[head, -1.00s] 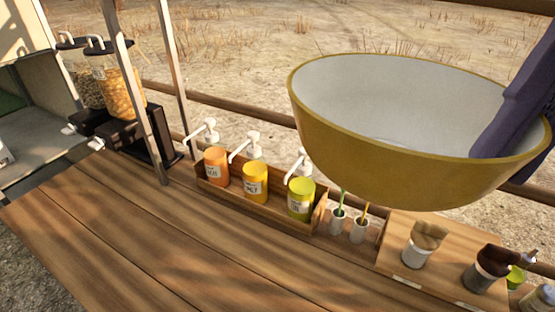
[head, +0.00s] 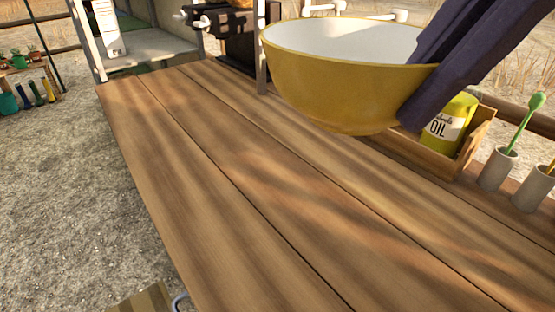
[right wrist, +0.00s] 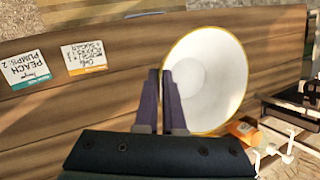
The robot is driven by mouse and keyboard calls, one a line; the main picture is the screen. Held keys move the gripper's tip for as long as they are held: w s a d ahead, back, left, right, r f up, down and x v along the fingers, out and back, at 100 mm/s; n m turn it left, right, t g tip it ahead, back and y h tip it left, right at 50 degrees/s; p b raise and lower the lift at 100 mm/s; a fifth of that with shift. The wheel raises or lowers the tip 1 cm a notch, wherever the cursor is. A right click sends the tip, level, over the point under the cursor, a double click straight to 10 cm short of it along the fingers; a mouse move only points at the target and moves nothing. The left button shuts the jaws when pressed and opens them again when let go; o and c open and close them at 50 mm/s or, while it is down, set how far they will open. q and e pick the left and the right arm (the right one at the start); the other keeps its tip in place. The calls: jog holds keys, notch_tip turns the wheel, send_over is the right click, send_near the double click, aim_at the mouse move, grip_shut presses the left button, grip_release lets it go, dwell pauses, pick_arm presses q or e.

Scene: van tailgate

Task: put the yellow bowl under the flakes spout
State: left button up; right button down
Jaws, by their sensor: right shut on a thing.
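The yellow bowl (head: 340,92), white inside, is held upright above the wooden counter at the top middle of the head view. My right gripper (head: 424,88) has its dark purple fingers shut on the bowl's right rim. The right wrist view shows the bowl's white inside (right wrist: 208,80), with the fingers (right wrist: 163,78) at its left edge. The black dispenser stand (head: 236,36) is behind and left of the bowl, with a white spout piece (head: 197,21) at its left. The dispenser tops are cut off, so I cannot tell which spout gives flakes. My left gripper is not in view.
The wooden counter (head: 215,160) is clear at front and left. A wooden rack with a yellow oil bottle (head: 446,124) stands right of the bowl, near two cups (head: 497,168). White pump heads show behind the bowl. A thin post (head: 260,50) stands at its left.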

jog(key=shift+w+a+f, duration=0.1)
jog(key=shift+a+f, duration=0.1)
jog(key=shift+f, duration=0.35)
notch_tip(320, 180, down, 16)
jog(key=shift+b, duration=1)
notch_tip(320, 180, down, 4)
jog(key=shift+r, duration=0.1)
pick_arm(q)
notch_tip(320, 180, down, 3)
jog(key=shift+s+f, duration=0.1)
pick_arm(e)
jog(key=shift+b, duration=0.4)
jog(key=c, duration=1)
grip_release()
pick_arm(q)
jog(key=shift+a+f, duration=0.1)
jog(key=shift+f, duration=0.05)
